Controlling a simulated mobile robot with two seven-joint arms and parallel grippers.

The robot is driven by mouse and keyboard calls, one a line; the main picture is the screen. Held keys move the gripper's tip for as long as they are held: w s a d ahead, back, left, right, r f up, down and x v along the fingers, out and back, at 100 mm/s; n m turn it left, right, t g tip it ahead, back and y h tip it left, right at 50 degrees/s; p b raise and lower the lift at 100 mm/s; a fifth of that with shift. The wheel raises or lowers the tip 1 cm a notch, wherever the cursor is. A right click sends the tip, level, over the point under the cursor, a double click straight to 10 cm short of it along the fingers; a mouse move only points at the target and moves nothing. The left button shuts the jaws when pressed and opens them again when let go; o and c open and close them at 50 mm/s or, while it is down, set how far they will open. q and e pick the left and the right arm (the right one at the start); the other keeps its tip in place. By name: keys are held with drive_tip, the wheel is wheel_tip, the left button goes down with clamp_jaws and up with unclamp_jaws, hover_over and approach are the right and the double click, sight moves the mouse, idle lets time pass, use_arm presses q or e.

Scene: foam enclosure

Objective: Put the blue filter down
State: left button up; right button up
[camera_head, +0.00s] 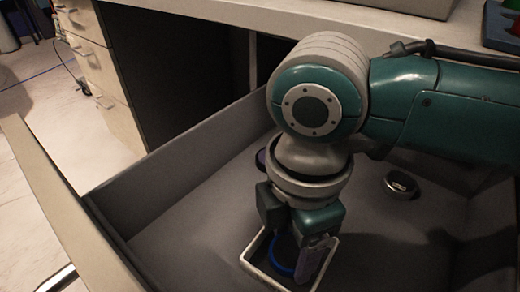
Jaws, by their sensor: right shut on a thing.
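My right gripper (296,255) points down into the grey foam-lined enclosure, low over a small white-rimmed container (328,265). It is shut on the blue filter (281,262), which shows as a blue rounded edge between and beside the fingers. The filter appears within the outline of the container's rim; whether it touches the bottom is hidden. The wrist and fingers cover much of the filter. My left gripper is not in view.
A small round black-and-silver item (401,185) lies on the enclosure floor to the right. A dark purple round thing (261,159) is partly hidden behind my wrist. The enclosure's walls (170,175) stand to the left and back. Floor left of the container is clear.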

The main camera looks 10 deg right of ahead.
sight(290, 251)
drive_tip(key=shift+f, duration=0.15)
drive_tip(key=o, duration=1.1)
wheel_tip(290, 251, up, 11)
drive_tip(key=p, duration=0.5)
drive_tip(key=s+a+m+t+y, duration=0.2)
drive_tip(key=s+a+m+y, duration=0.2)
drive_tip(key=s+a+m, duration=0.15)
drive_tip(key=s+d+m+h, duration=0.1)
drive_tip(key=s+d+m, duration=0.1)
drive_tip(key=d+m, duration=0.2)
drive_tip(key=s+d+f+m+t+h, duration=0.1)
drive_tip(key=s+d+m, duration=0.1)
drive_tip(key=d, duration=0.4)
drive_tip(key=s+d+m+h, duration=0.1)
drive_tip(key=s+d+m, duration=0.1)
drive_tip(key=d+m, duration=0.3)
drive_tip(key=shift+s+f+m+t+h, duration=0.25)
drive_tip(key=shift+s+m+t+h, duration=0.05)
drive_tip(key=shift+s+m+h, duration=0.1)
